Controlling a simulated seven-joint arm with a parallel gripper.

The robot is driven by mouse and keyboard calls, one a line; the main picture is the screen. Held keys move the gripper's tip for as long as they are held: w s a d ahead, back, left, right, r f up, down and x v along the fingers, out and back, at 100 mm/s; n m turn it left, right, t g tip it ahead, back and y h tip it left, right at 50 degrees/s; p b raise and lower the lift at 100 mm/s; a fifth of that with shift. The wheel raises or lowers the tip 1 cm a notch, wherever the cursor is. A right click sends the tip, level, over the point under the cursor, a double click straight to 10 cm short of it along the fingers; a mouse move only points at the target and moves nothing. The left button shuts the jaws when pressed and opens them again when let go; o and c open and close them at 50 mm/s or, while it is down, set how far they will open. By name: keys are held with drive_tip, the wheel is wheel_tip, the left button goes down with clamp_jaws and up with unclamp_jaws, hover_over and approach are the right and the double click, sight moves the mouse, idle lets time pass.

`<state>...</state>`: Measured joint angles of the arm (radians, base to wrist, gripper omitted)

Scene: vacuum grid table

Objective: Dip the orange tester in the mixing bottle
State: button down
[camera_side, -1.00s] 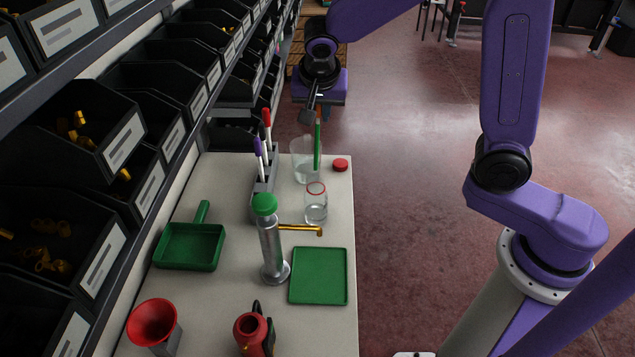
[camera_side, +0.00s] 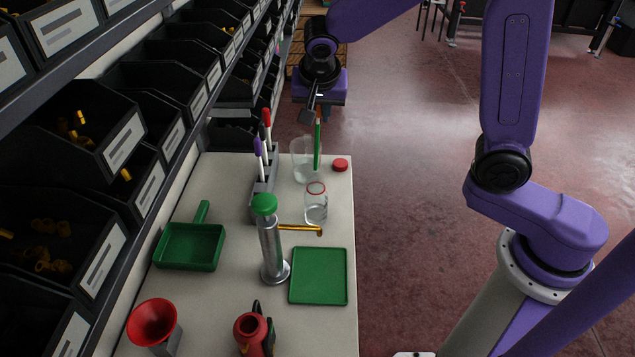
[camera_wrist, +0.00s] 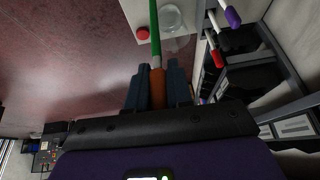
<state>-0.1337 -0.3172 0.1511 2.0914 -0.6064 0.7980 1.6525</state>
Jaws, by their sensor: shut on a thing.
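My gripper (camera_wrist: 158,88) is shut on the orange handle of the tester (camera_wrist: 158,90), whose green shaft points away from it in the wrist view. In the side view the green shaft (camera_side: 317,148) hangs nearly upright at the right side of a clear beaker (camera_side: 299,165). Whether its lower end is inside the beaker or in front of it I cannot tell. A clear bottle with a red rim (camera_side: 316,207) stands open just nearer the side camera; the shaft's lower end is above and behind it in that picture. In the wrist view the shaft's far end leaves the frame.
A red cap (camera_side: 340,165) lies right of the beaker. A grey rack (camera_side: 265,184) holds red and purple testers at left. A green-topped cylinder (camera_side: 269,240), a green tray (camera_side: 318,276) and a green scoop (camera_side: 190,247) stand nearer. Shelf bins (camera_side: 95,140) line the left side.

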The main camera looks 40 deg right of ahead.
idle(0.4)
drive_tip(key=shift+r, duration=2.05)
